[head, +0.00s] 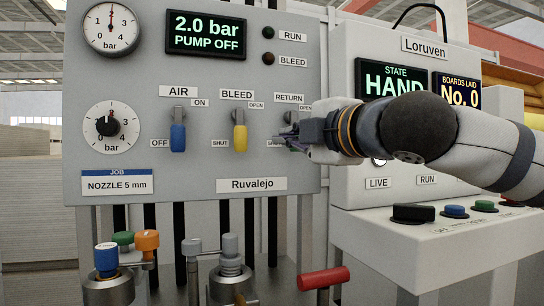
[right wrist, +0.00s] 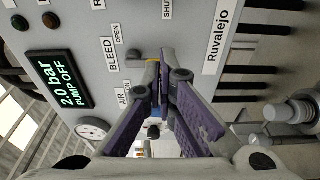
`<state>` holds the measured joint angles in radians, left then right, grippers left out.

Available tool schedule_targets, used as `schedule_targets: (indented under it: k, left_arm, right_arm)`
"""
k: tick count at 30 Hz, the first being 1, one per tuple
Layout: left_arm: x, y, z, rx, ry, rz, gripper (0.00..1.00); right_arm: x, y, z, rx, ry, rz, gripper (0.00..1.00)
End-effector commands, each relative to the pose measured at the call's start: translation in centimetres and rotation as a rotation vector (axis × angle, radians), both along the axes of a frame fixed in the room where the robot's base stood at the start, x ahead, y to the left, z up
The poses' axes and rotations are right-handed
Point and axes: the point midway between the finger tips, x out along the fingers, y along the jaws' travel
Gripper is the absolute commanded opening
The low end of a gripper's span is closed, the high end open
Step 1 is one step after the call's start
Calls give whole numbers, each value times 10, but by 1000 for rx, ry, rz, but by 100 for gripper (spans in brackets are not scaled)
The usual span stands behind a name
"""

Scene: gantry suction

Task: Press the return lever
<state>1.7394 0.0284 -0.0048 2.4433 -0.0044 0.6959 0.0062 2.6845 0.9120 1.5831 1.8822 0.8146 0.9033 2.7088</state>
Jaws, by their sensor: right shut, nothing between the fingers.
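The RETURN label (head: 289,98) is on the grey Ruvalejo panel (head: 205,60) in the head view. My right gripper (head: 290,138) is shut and empty in front of the spot under that label. It hides the return lever's handle and part of the lower label, so I cannot tell the lever's position or whether the fingers touch it. In the right wrist view, the gripper (right wrist: 163,85) points at the panel with its purple-lined fingers meeting at the tips. My left gripper is not in view.
The blue AIR lever (head: 177,138) hangs down beside OFF. The yellow BLEED lever (head: 239,138) hangs down beside SHUT, just left of my gripper. The display (head: 206,35) reads 2.0 bar, PUMP OFF. A red handle (head: 323,278) and valves stand below; the Loruven cabinet (head: 345,60) is right.

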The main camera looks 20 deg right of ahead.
Motion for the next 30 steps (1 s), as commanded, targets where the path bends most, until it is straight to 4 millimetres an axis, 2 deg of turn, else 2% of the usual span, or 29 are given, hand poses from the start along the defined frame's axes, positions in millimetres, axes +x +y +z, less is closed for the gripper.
schedule_targets:
  k: [6,10,23,25,30]
  left_arm:
    - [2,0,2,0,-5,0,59]
    - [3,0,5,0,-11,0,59]
    - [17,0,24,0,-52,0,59]
    - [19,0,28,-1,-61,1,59]
    - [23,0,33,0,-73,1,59]
  right_arm:
    - [0,1,3,-4,-2,0,0]
    - [11,4,4,-5,0,1,0]
    - [100,24,7,-8,-4,0,0]
    - [95,5,9,-6,-7,-3,0]
    - [92,-13,6,-7,-5,-1,0]
